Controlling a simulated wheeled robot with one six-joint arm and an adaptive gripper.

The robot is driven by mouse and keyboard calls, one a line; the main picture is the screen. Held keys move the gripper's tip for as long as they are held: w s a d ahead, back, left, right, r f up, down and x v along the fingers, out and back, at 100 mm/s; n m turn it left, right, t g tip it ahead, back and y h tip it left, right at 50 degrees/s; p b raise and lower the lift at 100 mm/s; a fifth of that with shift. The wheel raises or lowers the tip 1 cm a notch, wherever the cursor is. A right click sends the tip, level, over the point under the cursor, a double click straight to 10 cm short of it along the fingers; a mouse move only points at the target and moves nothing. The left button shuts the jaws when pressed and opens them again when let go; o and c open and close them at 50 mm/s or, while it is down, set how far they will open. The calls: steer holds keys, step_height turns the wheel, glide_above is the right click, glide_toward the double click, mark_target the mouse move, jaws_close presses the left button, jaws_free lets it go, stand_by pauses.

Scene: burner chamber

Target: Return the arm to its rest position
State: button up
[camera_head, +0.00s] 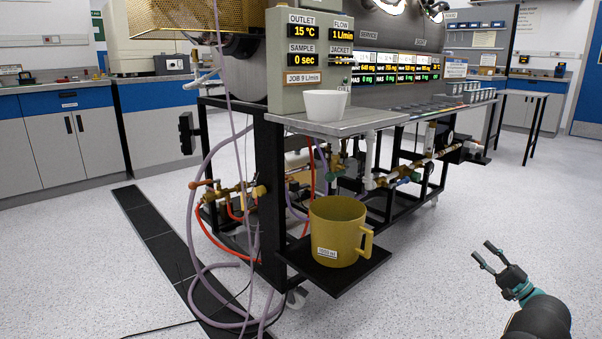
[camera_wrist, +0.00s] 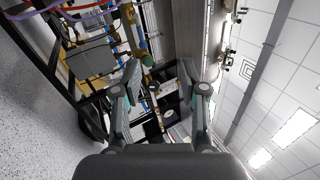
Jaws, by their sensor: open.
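My gripper (camera_head: 482,256) is at the lower right in the head view, open and empty above the speckled floor. It is well apart from the bench and touches nothing. Part of my arm shows below it at the bottom edge. In the wrist view the two fingers of my gripper (camera_wrist: 158,82) stand apart with nothing between them. That view is tilted and looks toward the burner rig and the ceiling.
A yellow jug (camera_head: 337,228) stands on a low black shelf (camera_head: 300,262). A white cup (camera_head: 328,105) stands on the metal bench top (camera_head: 380,118). Purple hoses (camera_head: 200,230) hang to the floor at left. The floor (camera_head: 430,270) around my gripper is clear.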

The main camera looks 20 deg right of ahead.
steer(key=w+a+f+m+g+h, duration=0.1)
steer(key=a+f+m+g, duration=0.35)
steer(key=f, duration=0.75)
steer(key=a+r+n+g+y+p, duration=0.15)
steer(key=a+g, duration=0.35)
steer(key=a, duration=0.5)
steer(key=a+r+n+g+p, duration=0.15)
steer(key=a+g, duration=0.35)
steer(key=a, duration=0.5)
steer(key=s+a+r+n+h+p, duration=0.2)
steer(key=s+a+r+n, duration=0.3)
steer(key=a+r, duration=0.5)
steer(key=s+a+r+n+g+h+p, duration=0.1)
steer(key=s+a+r+n+h+p, duration=0.2)
steer(key=a, duration=1.3)
steer(key=s+a+r+n+g+h+p, duration=0.1)
steer(key=s+a+r+n+h+p, duration=0.1)
steer(key=s+a+r+n, duration=0.7)
steer(key=s+a+r, duration=0.3)
steer(key=a+r, duration=0.2)
steer(key=r, duration=0.3)
steer(key=shift+r+h+p, duration=0.15)
steer(key=shift+h+p, duration=0.2)
